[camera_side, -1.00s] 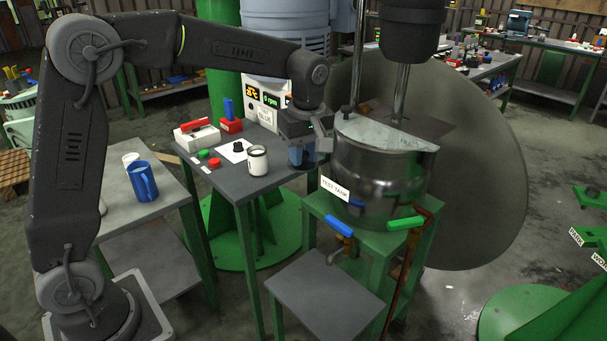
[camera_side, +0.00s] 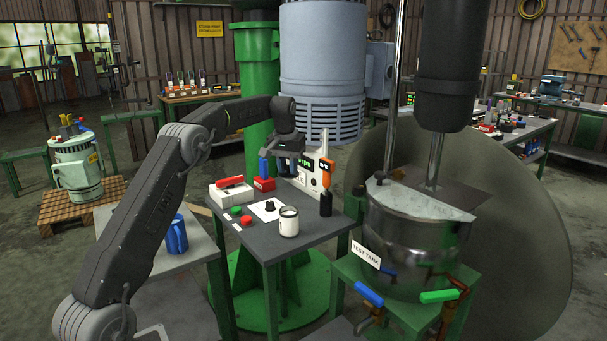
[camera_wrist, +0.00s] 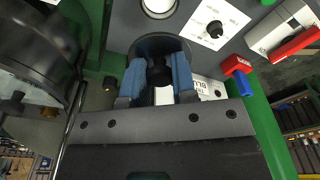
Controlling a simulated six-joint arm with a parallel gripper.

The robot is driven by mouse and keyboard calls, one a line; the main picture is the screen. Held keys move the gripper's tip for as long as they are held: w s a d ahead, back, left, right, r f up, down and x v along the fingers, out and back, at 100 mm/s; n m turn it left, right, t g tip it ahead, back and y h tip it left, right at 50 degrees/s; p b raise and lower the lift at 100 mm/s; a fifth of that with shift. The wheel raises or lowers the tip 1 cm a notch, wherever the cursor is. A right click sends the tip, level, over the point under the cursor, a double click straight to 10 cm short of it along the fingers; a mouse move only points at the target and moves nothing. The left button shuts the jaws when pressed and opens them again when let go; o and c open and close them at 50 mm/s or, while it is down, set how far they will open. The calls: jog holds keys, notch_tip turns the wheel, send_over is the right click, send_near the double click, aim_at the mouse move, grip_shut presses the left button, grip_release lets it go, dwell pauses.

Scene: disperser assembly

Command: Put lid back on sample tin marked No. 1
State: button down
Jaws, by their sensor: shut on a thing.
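The white tin (camera_side: 289,222) stands open and upright on the dark grey table, near its front right. Its pale open top (camera_wrist: 160,5) shows at the top edge of the wrist view. No number is readable on it. My gripper (camera_side: 288,163) is behind the tin in the side view, above the far part of the table. In the wrist view my gripper's blue fingers (camera_wrist: 158,68) are shut on a dark knob, with a dark grey round disc, apparently the lid (camera_wrist: 158,43), beyond the fingertips. In the side view the held part is too small to make out.
A white plate with a black knob (camera_side: 269,207), red cap (camera_side: 246,221) and green cap (camera_side: 236,211) lie left of the tin. The metal tank (camera_side: 415,243) is at right.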

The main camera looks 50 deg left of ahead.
aim_at(287, 174)
notch_tip(287, 174, down, 11)
jog(key=shift+f, duration=0.2)
dwell(0.7)
jog(key=shift+a+f, duration=0.1)
jog(key=shift+f, duration=0.05)
dwell(1.9)
jog(key=shift+c, duration=1.8)
grip_release()
jog(key=shift+r, duration=3.5)
jog(key=shift+c, duration=0.2)
grip_shut()
